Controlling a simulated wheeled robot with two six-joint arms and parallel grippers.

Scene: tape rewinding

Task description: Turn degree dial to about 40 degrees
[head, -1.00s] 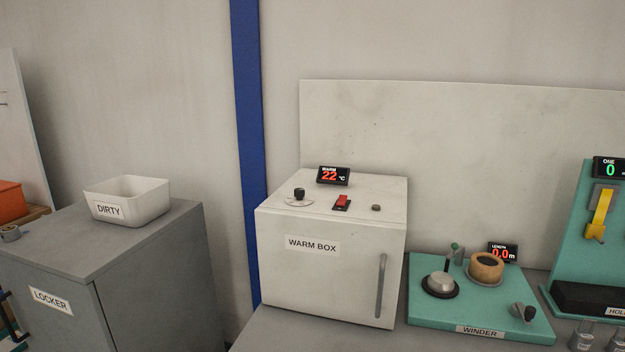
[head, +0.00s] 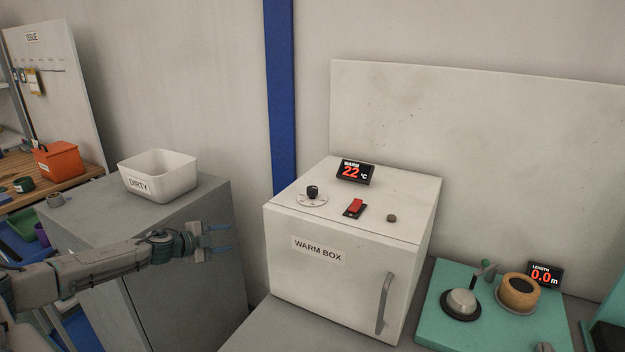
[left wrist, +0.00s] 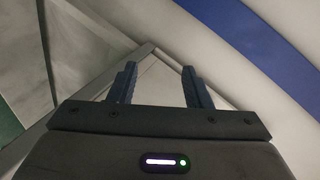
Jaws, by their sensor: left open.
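The degree dial (head: 312,192) is a black knob on a pale round scale, on top of the white warm box (head: 345,262). A small display (head: 356,172) behind it reads 22 °C in red. My left gripper (head: 222,239) is in front of the grey locker, left of the warm box and lower than its top, apart from the dial. Its two blue fingers are spread and empty; they also show in the left wrist view (left wrist: 160,84). My right gripper is not in view.
A red switch (head: 355,206) and a small round button (head: 391,218) sit right of the dial. A white DIRTY bin (head: 165,177) stands on the grey locker (head: 190,290). The teal winder (head: 436,322) is to the right of the box.

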